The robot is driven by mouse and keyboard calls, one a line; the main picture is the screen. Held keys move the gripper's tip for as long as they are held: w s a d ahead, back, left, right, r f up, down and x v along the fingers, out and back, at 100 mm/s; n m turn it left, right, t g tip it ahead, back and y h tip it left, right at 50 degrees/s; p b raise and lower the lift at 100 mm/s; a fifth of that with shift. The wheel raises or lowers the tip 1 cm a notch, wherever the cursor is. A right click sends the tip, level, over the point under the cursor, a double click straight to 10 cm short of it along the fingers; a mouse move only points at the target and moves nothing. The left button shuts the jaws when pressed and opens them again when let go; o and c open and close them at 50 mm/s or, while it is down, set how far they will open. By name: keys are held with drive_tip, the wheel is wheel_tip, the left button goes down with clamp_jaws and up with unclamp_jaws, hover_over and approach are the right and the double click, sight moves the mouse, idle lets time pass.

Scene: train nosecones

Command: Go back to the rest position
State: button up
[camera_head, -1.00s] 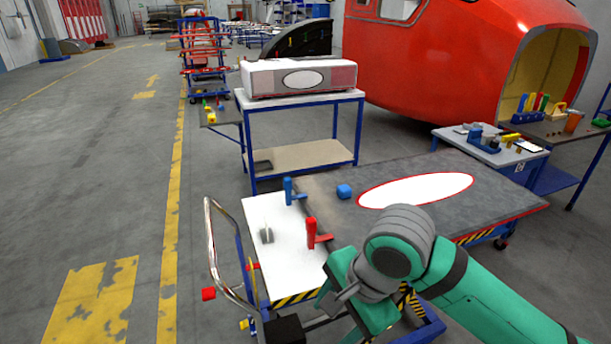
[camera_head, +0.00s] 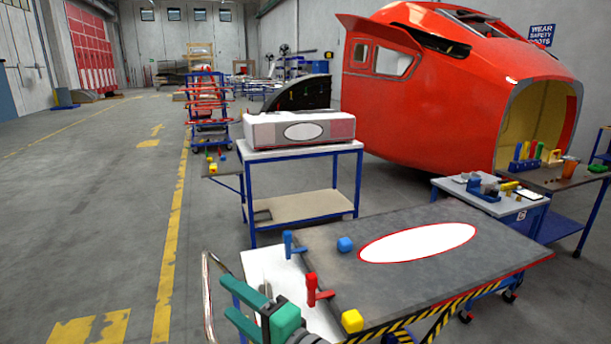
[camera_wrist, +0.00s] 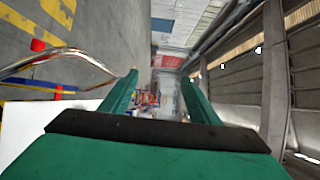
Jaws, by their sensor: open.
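My gripper (camera_head: 226,296) is green and sits at the bottom of the head view, over the near left end of the work cart. Its two fingers point left and stand apart. In the wrist view, the fingers (camera_wrist: 159,78) are also spread, with nothing between them. Much of the cart's white surface (camera_head: 262,262) is hidden behind the gripper. The rest of my arm is mostly out of the head view.
A metal handle (camera_wrist: 85,62) curves beside the gripper. Open floor lies left.

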drive_tip(key=s+d+f+m+t+h, duration=0.15)
drive_tip(key=s+f+h, duration=0.25)
drive_tip(key=f, duration=0.4)
drive_tip(key=s+d+f+m+t+h, duration=0.1)
drive_tip(key=s+d+f+t+h, duration=0.25)
drive_tip(key=f, duration=0.45)
drive_tip(key=s+d+f+m+t+h, duration=0.2)
drive_tip(key=s+f+h, duration=0.25)
drive_tip(key=f, duration=0.35)
drive_tip(key=s+d+f+n+g, duration=0.1)
drive_tip(key=s+n, duration=0.3)
drive_tip(key=s, duration=0.4)
drive_tip(key=s+d+f+n+g+h, duration=0.1)
drive_tip(key=s+d+f+n, duration=0.2)
drive_tip(key=s, duration=0.5)
drive_tip(key=s+d+f+n, duration=0.2)
drive_tip(key=s+n, duration=0.3)
drive_tip(key=s, duration=0.3)
drive_tip(key=shift+f+n+g+h, duration=0.35)
drive_tip(key=shift+f+g+h, duration=0.05)
drive_tip(key=shift+f, duration=0.35)
